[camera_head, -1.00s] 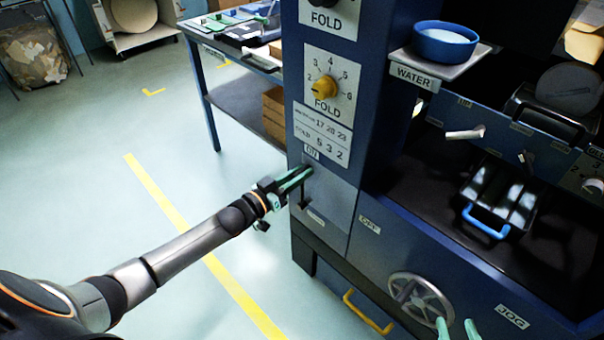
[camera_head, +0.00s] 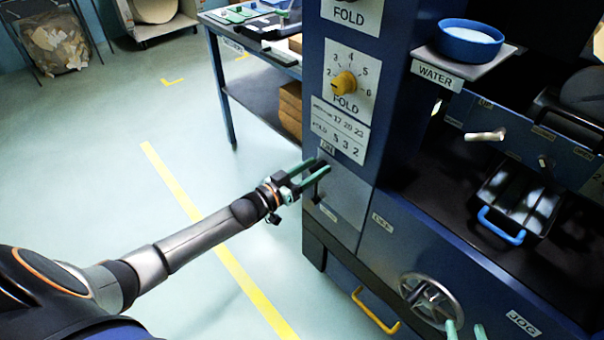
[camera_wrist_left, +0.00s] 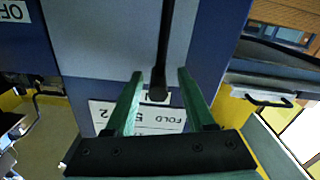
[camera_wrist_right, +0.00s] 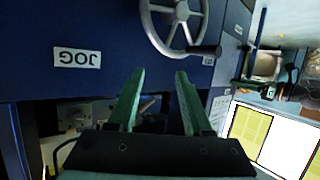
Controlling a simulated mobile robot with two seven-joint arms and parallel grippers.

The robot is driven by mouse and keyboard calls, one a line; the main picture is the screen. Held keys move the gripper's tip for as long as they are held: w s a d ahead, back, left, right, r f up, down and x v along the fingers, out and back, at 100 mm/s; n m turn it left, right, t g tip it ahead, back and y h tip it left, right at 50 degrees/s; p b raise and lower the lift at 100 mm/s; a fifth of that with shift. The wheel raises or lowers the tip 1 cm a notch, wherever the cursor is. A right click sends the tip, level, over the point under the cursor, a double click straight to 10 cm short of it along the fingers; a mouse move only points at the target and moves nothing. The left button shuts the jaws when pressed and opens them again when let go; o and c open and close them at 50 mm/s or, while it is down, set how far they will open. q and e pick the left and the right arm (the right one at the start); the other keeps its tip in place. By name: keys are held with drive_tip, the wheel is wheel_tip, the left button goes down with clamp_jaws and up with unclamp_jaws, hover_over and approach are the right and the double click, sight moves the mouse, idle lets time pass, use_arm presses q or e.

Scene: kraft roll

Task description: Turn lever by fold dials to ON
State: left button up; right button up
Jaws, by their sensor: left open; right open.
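The lever is a dark rod (camera_head: 317,191) on the grey panel below the fold dials, and its upper part is hidden by my left gripper in the head view. The yellow fold dial (camera_head: 345,82) is above. My right gripper (camera_head: 465,331) is open and empty near the handwheel.
The handwheel (camera_head: 432,301) and a yellow handle (camera_head: 375,311) are low on the machine's front. A water bowl (camera_head: 470,40) stands on a shelf at the right.

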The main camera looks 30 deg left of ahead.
use_arm(q)
drive_tip(key=p+v, duration=0.2)
drive_tip(key=v, duration=1)
drive_tip(key=shift+p, duration=0.35)
use_arm(e)
drive_tip(key=s+f+m+g, duration=0.1)
drive_tip(key=s+f+g, duration=0.3)
drive_tip(key=s+f, duration=0.2)
drive_tip(key=shift+a+f+g+h, duration=0.3)
drive_tip(key=shift+f+h, duration=0.1)
drive_tip(key=shift+f, duration=0.6)
use_arm(q)
drive_tip(key=shift+s+a, duration=0.1)
